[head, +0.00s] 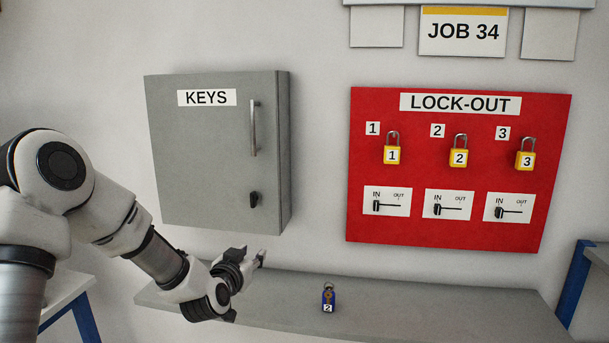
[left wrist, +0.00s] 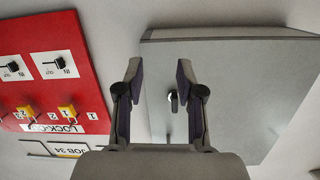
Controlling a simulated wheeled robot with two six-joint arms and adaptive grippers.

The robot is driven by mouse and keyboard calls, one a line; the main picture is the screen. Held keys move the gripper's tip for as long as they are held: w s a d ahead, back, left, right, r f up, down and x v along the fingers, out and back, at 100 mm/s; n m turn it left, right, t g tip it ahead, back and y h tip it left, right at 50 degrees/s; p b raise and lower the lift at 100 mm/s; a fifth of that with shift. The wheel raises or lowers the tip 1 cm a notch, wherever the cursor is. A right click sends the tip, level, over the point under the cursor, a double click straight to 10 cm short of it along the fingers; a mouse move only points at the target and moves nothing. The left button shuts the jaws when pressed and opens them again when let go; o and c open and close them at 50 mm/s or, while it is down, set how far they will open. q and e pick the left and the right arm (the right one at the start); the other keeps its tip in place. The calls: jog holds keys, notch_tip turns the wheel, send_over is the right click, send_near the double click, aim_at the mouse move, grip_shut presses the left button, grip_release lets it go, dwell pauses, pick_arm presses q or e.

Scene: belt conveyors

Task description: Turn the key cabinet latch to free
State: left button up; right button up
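The grey key cabinet (head: 205,140), labelled KEYS, hangs on the wall with its door closed. Its small black latch (head: 254,200) is low on the right side of the door, below the vertical bar handle (head: 253,128). The latch knob looks roughly upright. My left gripper (head: 261,257) is below and in front of the cabinet, apart from it. In the left wrist view, the gripper (left wrist: 158,70) is open and empty. The latch (left wrist: 174,101) appears there between the fingers, nearer the right one, beyond them. My right gripper is not in view.
A red LOCK-OUT board (head: 458,225) with three yellow padlocks and three IN/OUT levers hangs to the right. The space before the cabinet door is clear.

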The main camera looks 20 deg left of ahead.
pick_arm(q)
jog(key=n+t, duration=0.1)
send_near(252, 195)
notch_tip(252, 195, down, 4)
jog(key=w+d, duration=0.1)
jog(key=w, duration=0.2)
notch_tip(252, 195, up, 4)
jog(key=s+a+t+p, duration=0.1)
jog(key=s+a, duration=0.1)
jog(key=shift+y, duration=0.3)
jog(key=x, duration=0.2)
jog(key=d+p+x, duration=0.1)
jog(key=x, duration=0.2)
jog(key=f+p+x, duration=0.1)
jog(key=x, duration=0.1)
jog(key=shift+w+d, duration=0.1)
jog(key=shift+w, duration=0.4)
jog(key=shift+r, duration=0.1)
jog(key=shift+s+a+r, duration=0.1)
jog(key=shift+s+a, duration=0.25)
jog(key=shift+w+d, duration=0.1)
jog(key=shift+w, duration=0.1)
grip_shut()
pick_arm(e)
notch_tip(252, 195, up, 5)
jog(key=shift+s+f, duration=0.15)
